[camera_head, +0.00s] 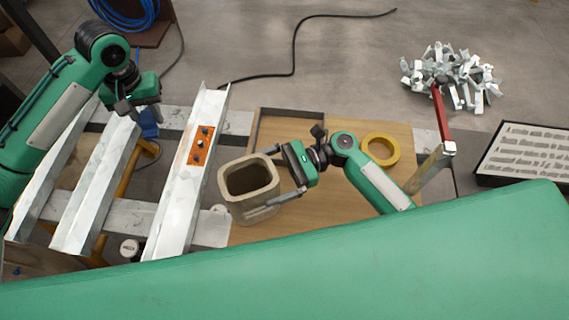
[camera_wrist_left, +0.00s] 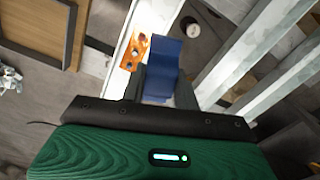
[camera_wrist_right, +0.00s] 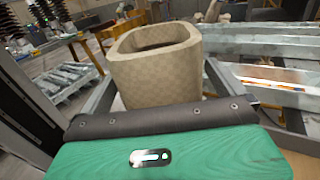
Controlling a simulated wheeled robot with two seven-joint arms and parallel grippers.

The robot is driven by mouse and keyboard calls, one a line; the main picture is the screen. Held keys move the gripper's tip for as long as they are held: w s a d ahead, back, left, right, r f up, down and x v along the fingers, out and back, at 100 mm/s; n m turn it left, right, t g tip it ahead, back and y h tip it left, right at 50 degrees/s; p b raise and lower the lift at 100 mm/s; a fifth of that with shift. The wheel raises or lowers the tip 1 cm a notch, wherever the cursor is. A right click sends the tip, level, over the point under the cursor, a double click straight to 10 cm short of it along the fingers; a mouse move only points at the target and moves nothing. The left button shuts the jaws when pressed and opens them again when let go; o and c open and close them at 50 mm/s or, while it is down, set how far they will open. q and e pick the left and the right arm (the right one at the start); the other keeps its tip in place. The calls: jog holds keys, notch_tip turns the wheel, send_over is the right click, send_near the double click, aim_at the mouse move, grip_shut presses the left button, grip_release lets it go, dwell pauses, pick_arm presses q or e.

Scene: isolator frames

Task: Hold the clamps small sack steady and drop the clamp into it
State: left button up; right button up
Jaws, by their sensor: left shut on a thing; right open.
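The clamps small sack (camera_head: 267,190) is a beige, open-topped, rounded square bag. It stands upright at the left edge of the wooden board. My right gripper (camera_head: 268,178) is open, with its fingers on either side of the sack. The right wrist view shows the sack (camera_wrist_right: 155,80) between the fingers; contact cannot be told. The blue clamp (camera_head: 149,127) is held by my left gripper (camera_head: 133,113), above the metal beams at left. The left wrist view shows the clamp (camera_wrist_left: 163,58) between the shut fingers. The sack's inside is dark; its bottom is hidden.
Long pale metal beams (camera_head: 185,170) lie left of the sack; one carries an orange plate (camera_head: 201,146). A yellow tape roll (camera_head: 380,149) lies on the wooden board (camera_head: 400,135). A heap of metal pieces (camera_head: 455,75) lies at back right, near a red-handled hammer (camera_head: 441,115).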

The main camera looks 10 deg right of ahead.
pick_arm(q)
jog(key=shift+r, duration=0.4)
pick_arm(e)
jog(key=x, duration=0.3)
jog(key=shift+a, duration=0.15)
jog(key=c, duration=0.8)
jog(key=shift+c, duration=0.2)
pick_arm(q)
jog(key=s+d+r, duration=0.4)
jog(key=s+d, duration=0.4)
jog(key=d, duration=0.1)
jog(key=s+d+r, duration=0.3)
jog(key=s+d, duration=0.5)
jog(key=d, duration=0.1)
jog(key=shift+s+d+f, duration=0.1)
jog(key=shift+s+f, duration=0.05)
jog(key=shift+f, duration=1.25)
jog(key=shift+s+f, duration=0.1)
jog(key=shift+f, duration=1.3)
